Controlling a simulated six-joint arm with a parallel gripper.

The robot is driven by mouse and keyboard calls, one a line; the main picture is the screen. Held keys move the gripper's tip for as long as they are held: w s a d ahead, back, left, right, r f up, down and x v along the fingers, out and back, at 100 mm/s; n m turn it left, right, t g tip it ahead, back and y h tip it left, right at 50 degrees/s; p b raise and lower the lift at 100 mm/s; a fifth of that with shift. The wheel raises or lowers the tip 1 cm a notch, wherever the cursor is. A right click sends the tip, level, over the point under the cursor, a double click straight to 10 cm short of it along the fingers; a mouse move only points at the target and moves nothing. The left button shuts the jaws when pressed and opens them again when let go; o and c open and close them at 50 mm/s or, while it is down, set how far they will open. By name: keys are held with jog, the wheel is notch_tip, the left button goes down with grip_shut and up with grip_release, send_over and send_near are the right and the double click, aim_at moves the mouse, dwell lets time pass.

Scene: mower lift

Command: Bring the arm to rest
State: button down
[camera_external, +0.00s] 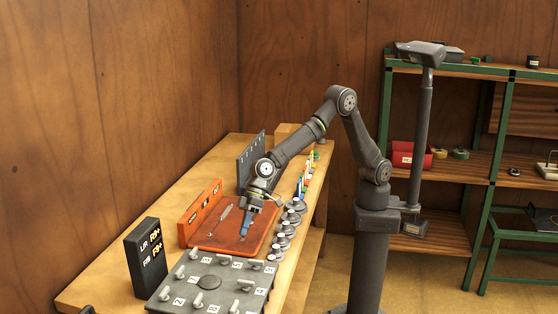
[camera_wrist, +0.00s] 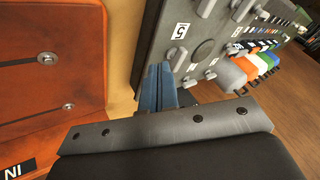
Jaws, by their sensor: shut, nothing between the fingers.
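My arm reaches over the workbench, bent down from its column. My gripper (camera_external: 244,230) points down over the right part of the orange tray (camera_external: 212,242). Its blue fingers are shut together with nothing between them. In the wrist view the shut blue fingers (camera_wrist: 163,82) show between the orange tray (camera_wrist: 50,60) on the left and a grey board (camera_wrist: 190,22) on the right. I cannot tell how high the fingertips are above the surface.
A grey board with numbered pegs (camera_external: 210,284) stands in front of the tray. A black box (camera_external: 148,258) with white lettering stands at left. Several round grey pieces (camera_external: 286,230) line the bench's right side. An upright grey panel (camera_external: 249,158) stands behind. Green shelving (camera_external: 481,150) is at right.

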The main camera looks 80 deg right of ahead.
jog(key=r, duration=0.1)
jog(key=s+d+r, duration=0.1)
jog(key=d+r, duration=0.1)
jog(key=shift+s+d+r, duration=0.1)
jog(key=shift+s+r, duration=0.3)
jog(key=shift+f, duration=0.1)
jog(key=x, duration=0.3)
jog(key=w+x, duration=0.1)
jog(key=x, duration=0.3)
jog(key=a+r+x, duration=0.1)
jog(key=x, duration=0.3)
jog(key=shift+w+a+f, duration=0.1)
jog(key=shift+w+a, duration=0.1)
jog(key=shift+w, duration=0.25)
jog(key=shift+a, duration=0.5)
jog(key=shift+d, duration=0.1)
